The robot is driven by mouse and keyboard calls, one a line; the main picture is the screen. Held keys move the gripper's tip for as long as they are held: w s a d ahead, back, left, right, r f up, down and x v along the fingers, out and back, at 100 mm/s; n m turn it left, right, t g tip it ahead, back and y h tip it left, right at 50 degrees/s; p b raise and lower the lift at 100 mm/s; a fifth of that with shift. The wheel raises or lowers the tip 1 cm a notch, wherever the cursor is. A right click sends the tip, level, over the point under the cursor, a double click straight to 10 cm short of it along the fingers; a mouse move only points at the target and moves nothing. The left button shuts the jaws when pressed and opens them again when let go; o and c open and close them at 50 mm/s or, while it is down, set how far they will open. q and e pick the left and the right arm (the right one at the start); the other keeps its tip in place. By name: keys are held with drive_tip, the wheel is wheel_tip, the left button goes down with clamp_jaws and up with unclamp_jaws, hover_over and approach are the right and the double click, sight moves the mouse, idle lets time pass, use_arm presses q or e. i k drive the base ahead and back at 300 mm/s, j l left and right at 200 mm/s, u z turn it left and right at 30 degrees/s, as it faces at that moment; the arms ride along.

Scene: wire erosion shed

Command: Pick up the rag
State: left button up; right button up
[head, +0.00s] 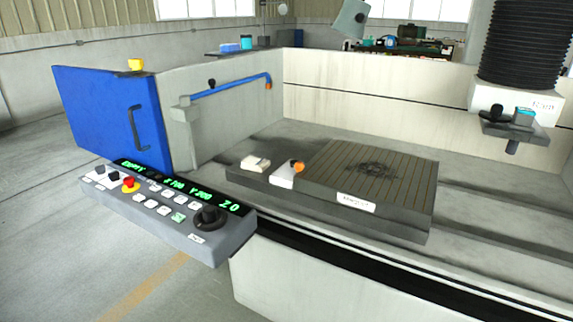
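I cannot pick out a rag with certainty. A small off-white item (255,163) lies on the grey block at the left end of the machine bed; it may be a folded cloth, but it is too small to tell. A flat blue item (229,47) lies on a small ledge at the back left; its material is unclear. Neither of my grippers is in view.
A ribbed magnetic plate (330,165) with dark residue sits in the machine bed. A white lever with an orange knob (297,166) is at its left. A control panel (170,205) juts out in front, a blue door (105,115) stands left. A machine head (515,105) hangs right.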

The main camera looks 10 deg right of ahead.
sight(257, 164)
drive_tip(key=i+j, duration=0.15)
drive_tip(key=j, duration=0.15)
drive_tip(key=i+j, duration=0.2)
drive_tip(key=j, duration=0.15)
drive_tip(key=i+j+z, duration=0.1)
drive_tip(key=j, duration=0.2)
drive_tip(key=i+j, duration=0.2)
drive_tip(key=j, duration=0.15)
